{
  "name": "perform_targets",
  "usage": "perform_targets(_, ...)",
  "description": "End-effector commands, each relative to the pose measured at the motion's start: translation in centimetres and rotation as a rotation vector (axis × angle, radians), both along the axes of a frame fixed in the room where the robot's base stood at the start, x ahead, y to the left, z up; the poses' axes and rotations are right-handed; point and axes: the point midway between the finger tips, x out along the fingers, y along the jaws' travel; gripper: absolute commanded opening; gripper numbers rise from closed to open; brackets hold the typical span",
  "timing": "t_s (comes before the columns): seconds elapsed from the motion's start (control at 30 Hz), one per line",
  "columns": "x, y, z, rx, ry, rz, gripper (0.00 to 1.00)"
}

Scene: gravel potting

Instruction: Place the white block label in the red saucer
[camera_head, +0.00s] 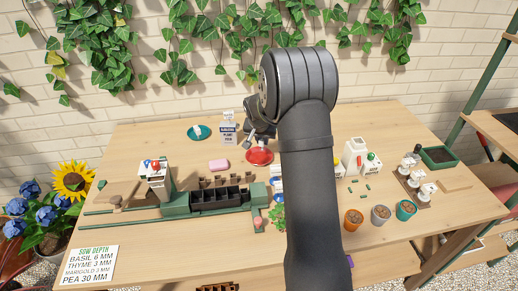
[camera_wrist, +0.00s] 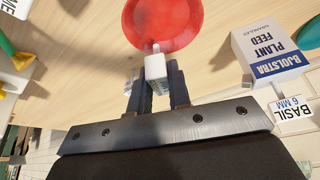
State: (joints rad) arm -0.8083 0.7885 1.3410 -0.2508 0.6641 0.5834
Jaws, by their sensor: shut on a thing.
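The red saucer (camera_head: 259,157) lies on the table just in front of my gripper (camera_head: 259,138). It also shows at the top of the wrist view (camera_wrist: 165,18) and looks empty in its visible part. In the wrist view my gripper (camera_wrist: 157,84) is shut on the white block label (camera_wrist: 155,67), which has a small stub pointing toward the saucer. The block appears at the saucer's near edge in that view; I cannot tell its height above it. In the head view my arm and gripper mostly hide the block.
A plant feed box (camera_head: 228,132) stands close left of my gripper, with a Basil card (camera_wrist: 292,110) by it. A teal saucer (camera_head: 195,135) with a small white thing lies farther left.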

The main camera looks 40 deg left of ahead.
Motion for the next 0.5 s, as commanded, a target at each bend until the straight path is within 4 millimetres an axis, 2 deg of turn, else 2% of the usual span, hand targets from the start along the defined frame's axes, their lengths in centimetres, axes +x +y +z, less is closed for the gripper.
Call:
perform_targets(0.1, -0.2, 1.1, -0.6, 0.0, 0.0, 0.0, 0.0)
perform_targets(0.27, -0.3, 1.3, -1.6, 0.0, 0.001, 0.0, 0.0)
perform_targets(0.5, -0.3, 1.2, -4.8, -0.001, 0.001, 0.0, 0.0)
